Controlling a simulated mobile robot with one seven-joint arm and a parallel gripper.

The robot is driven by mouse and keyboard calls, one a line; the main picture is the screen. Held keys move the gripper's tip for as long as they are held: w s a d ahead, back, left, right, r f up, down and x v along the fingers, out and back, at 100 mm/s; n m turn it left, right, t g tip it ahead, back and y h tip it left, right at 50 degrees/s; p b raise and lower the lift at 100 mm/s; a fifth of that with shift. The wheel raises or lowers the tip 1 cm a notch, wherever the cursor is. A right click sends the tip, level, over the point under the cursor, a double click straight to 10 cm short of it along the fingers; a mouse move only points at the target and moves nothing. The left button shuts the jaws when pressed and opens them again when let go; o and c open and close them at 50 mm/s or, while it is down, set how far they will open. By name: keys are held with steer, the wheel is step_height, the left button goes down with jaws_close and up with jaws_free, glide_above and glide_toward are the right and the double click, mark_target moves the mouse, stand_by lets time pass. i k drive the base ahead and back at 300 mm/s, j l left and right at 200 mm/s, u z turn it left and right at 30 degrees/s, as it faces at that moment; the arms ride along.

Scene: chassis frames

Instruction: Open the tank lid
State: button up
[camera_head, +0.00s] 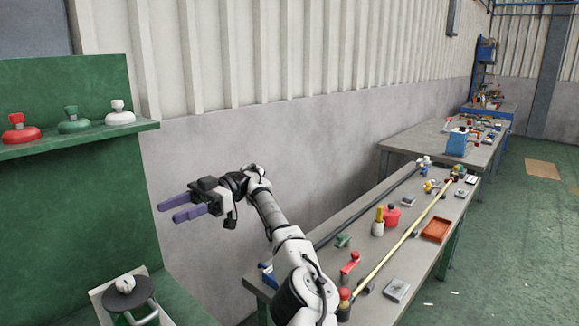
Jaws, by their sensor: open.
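A dark round disc with a white knob (125,286), which looks like the tank lid, lies at the lower left, in or over a pale square-edged housing (102,303). Something green and a pale curved bar show under the disc's near edge. The tank body is mostly cut off by the frame's bottom, so I cannot tell how the lid is joined to it. My gripper (168,211) is raised in the air, up and to the right of the lid in the picture. Its two purple fingers point left, apart and empty, touching nothing.
A green shelf (80,141) at the upper left holds a red (20,130), a green (73,121) and a white knobbed cap (119,114). A long grey bench (345,246) with tools and a red tray (436,230) runs along the right. Floor beyond is mostly clear.

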mark_target(114, 302)
steer(key=k, duration=1)
